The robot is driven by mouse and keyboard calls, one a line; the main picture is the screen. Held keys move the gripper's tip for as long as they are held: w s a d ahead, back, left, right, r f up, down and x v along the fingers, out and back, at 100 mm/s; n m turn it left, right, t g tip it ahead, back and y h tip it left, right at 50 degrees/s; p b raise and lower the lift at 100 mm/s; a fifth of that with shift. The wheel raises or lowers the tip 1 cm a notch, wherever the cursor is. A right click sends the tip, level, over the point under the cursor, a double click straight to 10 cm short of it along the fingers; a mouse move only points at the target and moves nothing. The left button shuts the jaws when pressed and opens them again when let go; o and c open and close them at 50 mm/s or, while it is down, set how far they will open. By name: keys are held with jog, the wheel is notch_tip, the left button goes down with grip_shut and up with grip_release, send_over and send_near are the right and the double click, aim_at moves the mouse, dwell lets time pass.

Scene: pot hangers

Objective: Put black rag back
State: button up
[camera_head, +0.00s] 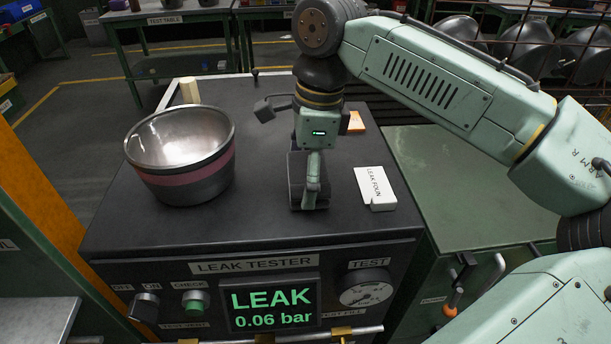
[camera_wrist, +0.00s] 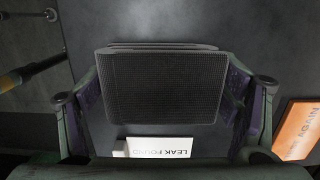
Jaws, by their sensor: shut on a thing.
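The black rag (camera_wrist: 160,88) is a folded dark block with a woven texture. In the wrist view it sits between the two fingers of my gripper (camera_wrist: 165,105), which press on its left and right sides. In the head view my gripper (camera_head: 311,190) points down over the black top of the leak tester (camera_head: 255,228). The rag (camera_head: 296,180) shows there at the fingers, partly hidden by them. It is at or just above the tester top; I cannot tell whether it touches.
A metal pot (camera_head: 180,190) with a pink band stands at the left of the tester top. A white "LEAK FOUND" block (camera_head: 376,188) lies close to the right, with an orange tag (camera_head: 356,122) behind. A green surface (camera_head: 470,190) is at the right. The tester's screen (camera_head: 270,302) reads LEAK 0.06 bar.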

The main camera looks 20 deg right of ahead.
jog(key=shift+f, duration=0.15)
jog(key=shift+f, duration=0.15)
jog(key=o, duration=1.4)
jog(key=r, duration=0.4)
jog(key=d+r+b, duration=0.1)
jog(key=r, duration=0.7)
jog(key=shift+s+d+r+b, duration=0.15)
jog(key=shift+d+r+b, duration=0.05)
jog(key=shift+r+b, duration=0.1)
